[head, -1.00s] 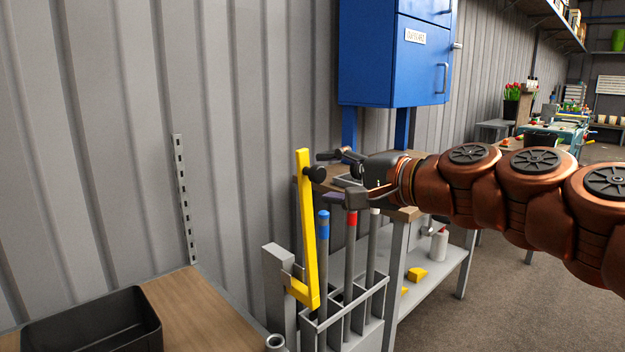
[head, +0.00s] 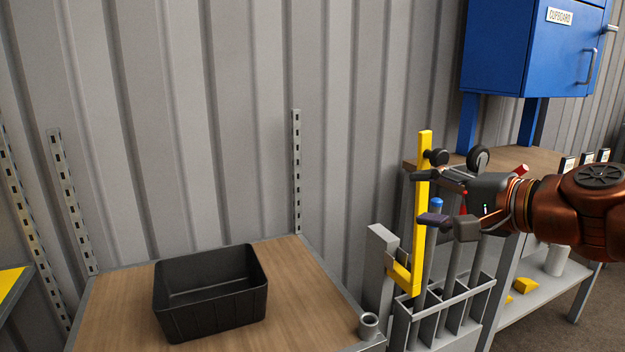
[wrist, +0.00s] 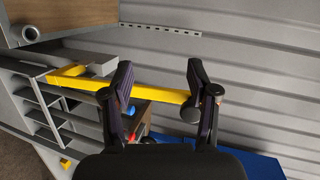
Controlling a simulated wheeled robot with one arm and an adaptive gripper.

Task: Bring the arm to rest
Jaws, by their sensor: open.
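My gripper (head: 424,197) is in the right part of the head view, at the end of my copper-coloured arm. Its two fingers are spread apart with nothing held between them. A yellow upright lever (head: 421,235) with a black knob stands at the fingertips and overlaps them in the picture. In the wrist view the open fingers (wrist: 159,78) frame the yellow lever (wrist: 160,92), which runs across behind them. I cannot tell whether they touch it.
A grey rack (head: 455,308) with long-handled tools stands below the gripper. A wooden bench (head: 300,290) with a black bin (head: 212,318) is to the left. The corrugated wall (head: 230,130) is close behind.

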